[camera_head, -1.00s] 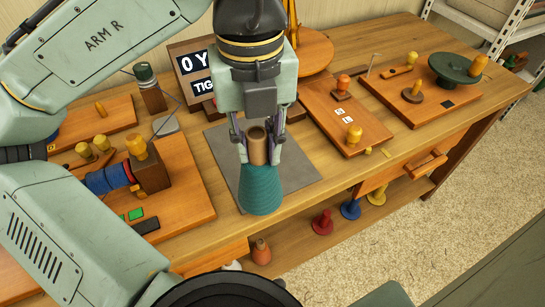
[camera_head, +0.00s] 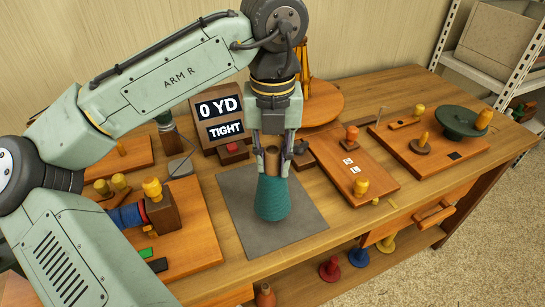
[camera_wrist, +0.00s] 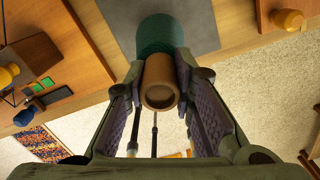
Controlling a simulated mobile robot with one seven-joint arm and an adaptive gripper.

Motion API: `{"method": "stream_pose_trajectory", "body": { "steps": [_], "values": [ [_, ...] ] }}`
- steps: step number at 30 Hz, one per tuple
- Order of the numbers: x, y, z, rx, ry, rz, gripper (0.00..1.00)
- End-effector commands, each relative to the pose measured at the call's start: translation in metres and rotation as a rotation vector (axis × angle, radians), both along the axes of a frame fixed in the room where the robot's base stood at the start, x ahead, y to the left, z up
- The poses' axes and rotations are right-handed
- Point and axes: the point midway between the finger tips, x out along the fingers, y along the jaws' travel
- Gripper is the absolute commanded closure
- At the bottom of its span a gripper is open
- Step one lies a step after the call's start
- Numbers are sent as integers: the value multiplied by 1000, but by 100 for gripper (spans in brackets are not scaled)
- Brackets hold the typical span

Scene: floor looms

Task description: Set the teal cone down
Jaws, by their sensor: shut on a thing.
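The teal cone (camera_head: 272,199) is upright, with its brown tube top (camera_head: 271,158) between the fingers of my gripper (camera_head: 273,163). The fingers are shut on that tube. In the head view the cone stands over the middle of the flat grey mat (camera_head: 236,222); I cannot tell whether its base touches the mat. In the wrist view the teal winding (camera_wrist: 160,35) lies beyond the fingertips, the tube's open end faces the camera, and the grey mat (camera_wrist: 203,27) shows behind. The cone's underside is hidden.
A display (camera_head: 220,118) reading "0 YD TIGHT" stands behind the mat. A wooden board with a blue spool (camera_head: 128,216) is at left. Boards with yellow knobs (camera_head: 361,186) are at right. Bare mat surrounds the cone. Red, blue and yellow cones (camera_head: 358,257) sit on the shelf below.

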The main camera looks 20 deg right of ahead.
Motion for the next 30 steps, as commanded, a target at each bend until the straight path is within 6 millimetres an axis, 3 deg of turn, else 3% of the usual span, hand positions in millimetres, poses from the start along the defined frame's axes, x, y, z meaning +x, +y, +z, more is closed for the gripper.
{"method": "stream_pose_trajectory", "body": {
  "steps": [3,7,16,27,28,30],
  "values": [
    [16,-6,0,-1,1,2,100],
    [24,-9,-2,-1,0,0,100],
    [24,-9,-36,0,0,0,100],
    [24,-10,-41,-2,2,0,100],
    [24,-9,-41,-2,2,0,76],
    [24,-9,-41,-1,0,0,71]
  ]
}}
